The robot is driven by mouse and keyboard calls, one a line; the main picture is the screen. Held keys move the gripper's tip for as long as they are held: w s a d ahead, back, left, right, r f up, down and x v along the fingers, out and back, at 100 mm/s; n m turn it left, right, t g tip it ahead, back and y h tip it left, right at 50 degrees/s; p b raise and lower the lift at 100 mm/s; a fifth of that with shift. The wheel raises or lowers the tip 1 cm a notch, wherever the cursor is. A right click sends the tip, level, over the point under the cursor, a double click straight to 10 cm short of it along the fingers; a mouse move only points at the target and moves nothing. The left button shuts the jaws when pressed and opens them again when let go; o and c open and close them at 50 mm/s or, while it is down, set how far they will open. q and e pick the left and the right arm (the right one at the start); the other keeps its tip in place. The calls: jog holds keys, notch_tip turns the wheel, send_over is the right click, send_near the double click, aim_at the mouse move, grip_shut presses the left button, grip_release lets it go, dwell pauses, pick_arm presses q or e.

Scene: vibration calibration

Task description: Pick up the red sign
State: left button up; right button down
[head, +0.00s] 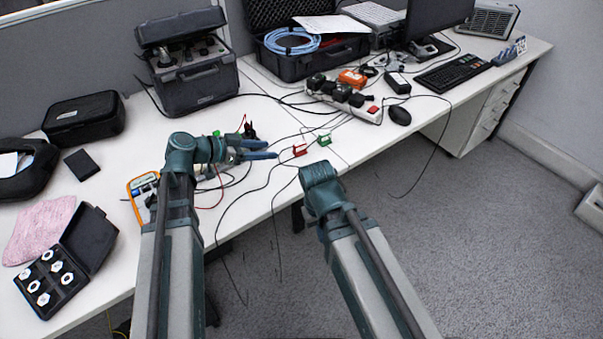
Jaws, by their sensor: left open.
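The small red sign (299,150) stands on the white desk near its front edge, left of a small green sign (324,140). My left gripper (275,149) is just left of the red sign, its two blue-grey fingers apart and pointing towards it. Nothing shows between the fingers, and a small gap seems to separate the tips from the sign. My right arm reaches up to the desk's front edge below the signs. Its gripper does not show.
Thin black cables cross the desk around the signs. An open black case of white pieces (57,267) sits at the left.

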pick_arm(q)
jog(key=shift+w+a+r+t+h, duration=0.2)
jog(key=shift+a+t+h, duration=0.1)
jog(key=shift+a, duration=0.25)
jog(key=b, duration=0.3)
send_near(299, 144)
jog(key=x, duration=0.4)
jog(key=shift+d+f, duration=0.1)
jog(key=shift+f, duration=0.25)
jog(key=shift+w+d, duration=0.2)
jog(key=shift+d, duration=0.25)
pick_arm(e)
jog(key=shift+s+f, duration=0.2)
jog(key=shift+f, duration=0.85)
jog(key=shift+s+f, duration=0.2)
jog(key=shift+f, duration=0.8)
pick_arm(q)
jog(key=b+x, duration=0.2)
jog(key=x, duration=0.3)
jog(key=shift+w, duration=0.25)
jog(key=shift+r, duration=0.1)
pick_arm(e)
jog(key=shift+f, duration=0.8)
pick_arm(q)
grip_shut()
